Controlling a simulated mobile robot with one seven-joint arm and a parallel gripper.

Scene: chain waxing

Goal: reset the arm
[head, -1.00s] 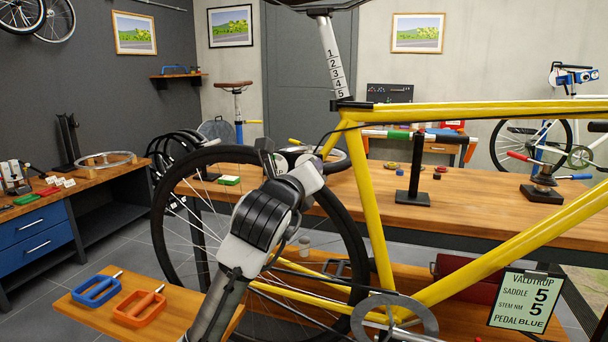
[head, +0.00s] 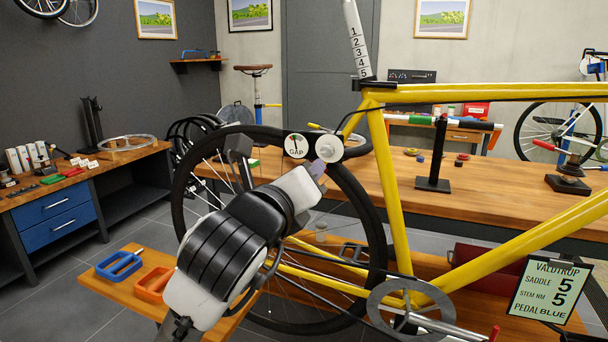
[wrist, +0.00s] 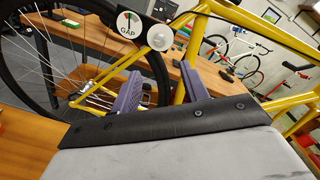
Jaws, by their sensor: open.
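My gripper (head: 318,178) is raised in front of the yellow bicycle's (head: 398,200) rear wheel in the head view. Most of the hand is hidden behind my wrist there. In the wrist view my gripper (wrist: 167,94) shows two purple-grey fingers set well apart, with nothing between them. A round white gauge marked GAP (head: 296,146) and a pale round knob (head: 329,148) appear just beyond the hand. The gauge also shows in the wrist view (wrist: 129,24), above the fingers. I cannot tell whether the fingers touch anything.
A small wooden bench (head: 112,281) with a blue pedal (head: 119,265) and an orange pedal (head: 153,282) is at lower left. A workbench (head: 480,199) runs behind the bicycle. A sign (head: 544,290) hangs at lower right. Grey floor (head: 60,300) is bare at left.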

